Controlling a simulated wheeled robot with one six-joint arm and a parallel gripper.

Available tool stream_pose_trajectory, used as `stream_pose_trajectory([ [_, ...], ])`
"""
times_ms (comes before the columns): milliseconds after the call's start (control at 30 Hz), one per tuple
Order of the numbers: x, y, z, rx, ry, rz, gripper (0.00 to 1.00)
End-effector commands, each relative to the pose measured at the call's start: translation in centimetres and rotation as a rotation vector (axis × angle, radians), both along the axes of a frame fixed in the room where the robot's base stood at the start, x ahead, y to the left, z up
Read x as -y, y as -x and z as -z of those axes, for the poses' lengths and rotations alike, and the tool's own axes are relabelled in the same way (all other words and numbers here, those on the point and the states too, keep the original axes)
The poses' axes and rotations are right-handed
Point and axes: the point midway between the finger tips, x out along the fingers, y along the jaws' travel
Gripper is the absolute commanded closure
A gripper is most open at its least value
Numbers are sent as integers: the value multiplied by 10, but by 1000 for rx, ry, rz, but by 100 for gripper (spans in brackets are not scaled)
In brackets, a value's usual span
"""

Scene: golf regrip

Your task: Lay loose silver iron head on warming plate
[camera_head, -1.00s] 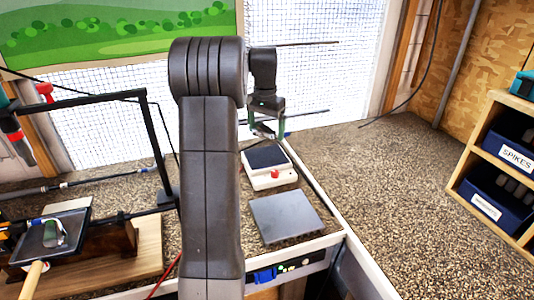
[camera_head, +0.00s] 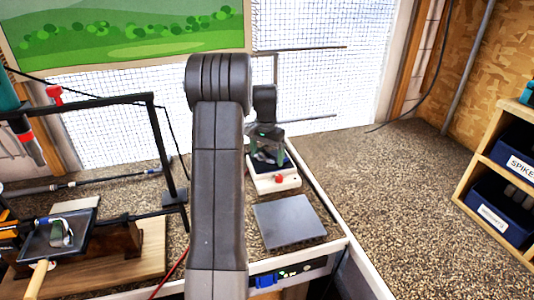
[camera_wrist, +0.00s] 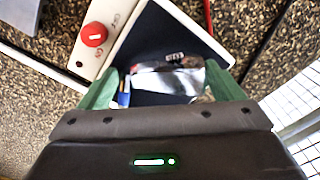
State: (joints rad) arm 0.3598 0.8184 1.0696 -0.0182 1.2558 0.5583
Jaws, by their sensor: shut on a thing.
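My gripper (camera_head: 266,150) has green fingers and is over the white warming plate (camera_head: 262,187) with its dark top and red knob. In the wrist view my gripper (camera_wrist: 163,85) is shut on the silver iron head (camera_wrist: 168,80), which lies between the fingers, shiny with dark parts at its right end. The warming plate's dark top (camera_wrist: 165,40) is behind the head. I cannot tell whether the head touches it. In the head view the iron head is mostly hidden by the fingers.
A bare grey slab (camera_head: 289,221) lies in front of the warming plate. The bench to the right is clear up to a wooden shelf (camera_head: 478,160) with blue bins.

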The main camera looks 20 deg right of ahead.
Motion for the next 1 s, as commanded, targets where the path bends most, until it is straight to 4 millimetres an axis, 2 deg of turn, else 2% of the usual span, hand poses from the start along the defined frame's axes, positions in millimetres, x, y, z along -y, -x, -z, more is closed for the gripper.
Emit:
stream_pose_trajectory([
  [267,0,0,2,2,1,0,54],
  [300,0,0,3,1,0,0,11],
  [367,0,0,2,1,0,0,0],
  [567,0,0,1,1,0,0,0],
  [700,0,0,-6,2,1,0,0],
  [867,0,-1,-34,5,2,0,0],
  [1000,-1,-1,-65,7,2,0,0],
])
